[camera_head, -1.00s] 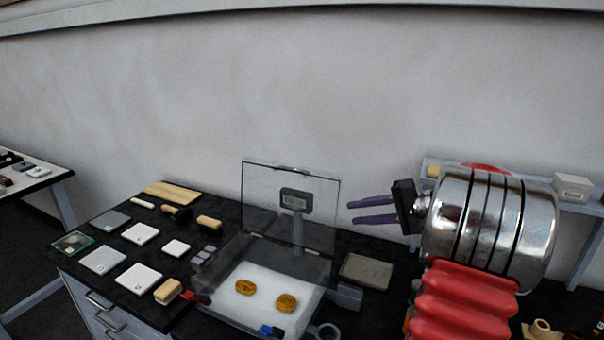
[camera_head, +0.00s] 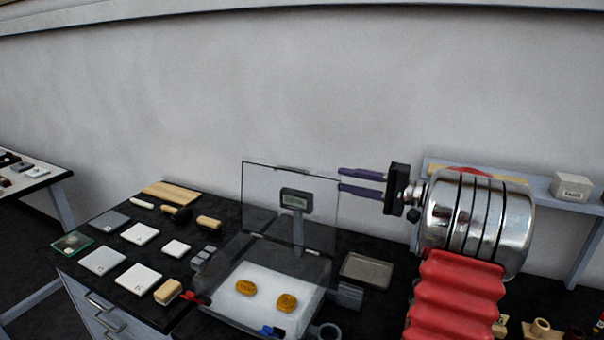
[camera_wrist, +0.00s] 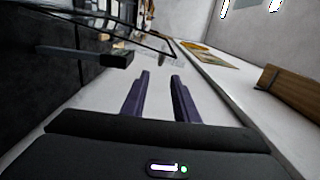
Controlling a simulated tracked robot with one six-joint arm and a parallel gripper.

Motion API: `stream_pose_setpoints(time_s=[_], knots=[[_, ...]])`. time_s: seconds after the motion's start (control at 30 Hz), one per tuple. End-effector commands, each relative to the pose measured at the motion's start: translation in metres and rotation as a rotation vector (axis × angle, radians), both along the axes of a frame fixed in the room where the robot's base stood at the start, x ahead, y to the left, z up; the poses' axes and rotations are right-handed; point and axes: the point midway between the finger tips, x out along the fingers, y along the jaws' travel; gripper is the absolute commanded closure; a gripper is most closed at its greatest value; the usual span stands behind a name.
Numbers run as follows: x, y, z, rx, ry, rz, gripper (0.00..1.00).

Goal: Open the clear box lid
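The clear box (camera_head: 222,312) sits on the dark worktop with a white lining and two gold pieces (camera_head: 247,287) inside. Its clear lid (camera_head: 262,190) stands upright at the back of the box, raised, with a dark rim. My gripper (camera_head: 340,178) is level with the upper right edge of the lid; its two purple fingers point left. In the wrist view the fingers (camera_wrist: 158,76) are parted with nothing between them. The lid's dark-edged pane shows ahead and to the left in that view. I cannot tell whether a finger touches the lid.
A small display on a post (camera_head: 296,200) shows through the lid. A grey tray (camera_head: 366,270) lies right of the box. White tiles (camera_head: 138,278) and wooden tools cover the left worktop. A shelf (camera_head: 540,186) stands behind my arm at right.

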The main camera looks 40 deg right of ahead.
Motion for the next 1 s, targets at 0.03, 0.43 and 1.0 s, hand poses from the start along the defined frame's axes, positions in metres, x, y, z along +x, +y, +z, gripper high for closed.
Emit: stream_pose_setpoints(time_s=[0.03, 0.43, 1.0], knots=[[0.004, 0.003, 0.000, 0.000, 0.000, 0.002, 0.73], [0.051, 0.031, 0.000, -0.001, 0.001, 0.004, 0.73], [0.114, 0.068, -0.001, 0.001, 0.001, 0.003, 0.73]])
